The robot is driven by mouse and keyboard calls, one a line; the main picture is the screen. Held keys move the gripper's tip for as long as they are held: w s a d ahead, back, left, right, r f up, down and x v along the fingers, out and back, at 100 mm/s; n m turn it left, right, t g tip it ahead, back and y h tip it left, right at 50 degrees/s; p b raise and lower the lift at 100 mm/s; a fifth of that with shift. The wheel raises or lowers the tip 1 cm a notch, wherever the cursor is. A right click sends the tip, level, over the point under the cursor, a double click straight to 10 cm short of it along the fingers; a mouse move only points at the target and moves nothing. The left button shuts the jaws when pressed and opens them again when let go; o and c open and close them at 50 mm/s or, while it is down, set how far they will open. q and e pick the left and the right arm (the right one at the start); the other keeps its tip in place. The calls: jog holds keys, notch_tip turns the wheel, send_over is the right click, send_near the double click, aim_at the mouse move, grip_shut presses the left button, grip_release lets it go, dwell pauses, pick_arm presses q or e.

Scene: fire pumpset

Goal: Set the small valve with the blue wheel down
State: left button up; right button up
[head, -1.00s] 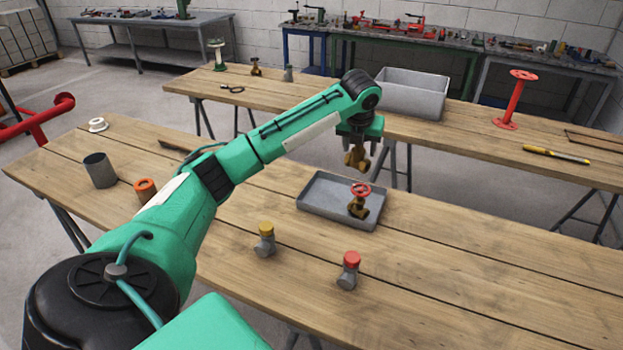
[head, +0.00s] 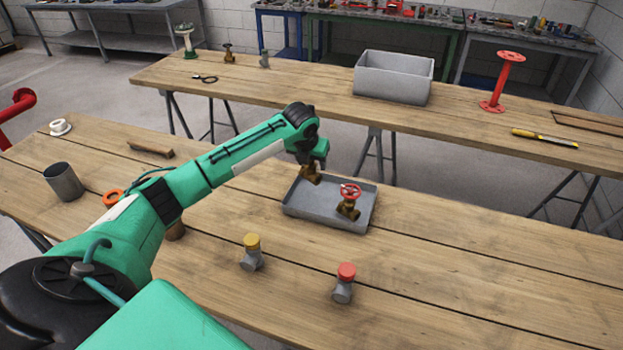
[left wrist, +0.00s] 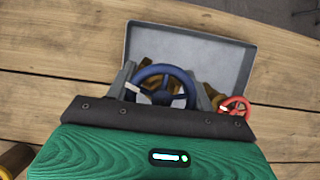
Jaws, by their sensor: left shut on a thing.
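My left gripper (head: 312,164) is shut on the small valve, whose brass body (head: 310,176) shows below it in the head view. The blue wheel (left wrist: 163,72) shows between the two grey fingers in the left wrist view. The valve is at the back left part of the shallow grey tray (head: 301,213); I cannot tell whether it touches the tray floor. A brass valve with a red wheel (head: 350,191) stands in the tray to the right, and also shows in the left wrist view (left wrist: 236,104). My right gripper is out of view.
A yellow-capped fitting (head: 251,252) and a red-capped fitting (head: 344,284) stand in front of the tray. A grey cup (head: 64,182) and an orange-topped part (head: 113,197) are at the left. The table right of the tray is clear. A deep grey bin (head: 392,78) is on the far table.

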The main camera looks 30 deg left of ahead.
aim_at(311, 170)
pick_arm(q)
notch_tip(311, 170, down, 2)
jog(key=shift+f, duration=0.7)
notch_tip(311, 170, down, 4)
jog(key=shift+r+p, duration=0.1)
jog(key=shift+p, duration=0.3)
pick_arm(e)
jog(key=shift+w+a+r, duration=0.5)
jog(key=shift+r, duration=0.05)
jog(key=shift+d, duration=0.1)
pick_arm(q)
jog(key=o, duration=1.3)
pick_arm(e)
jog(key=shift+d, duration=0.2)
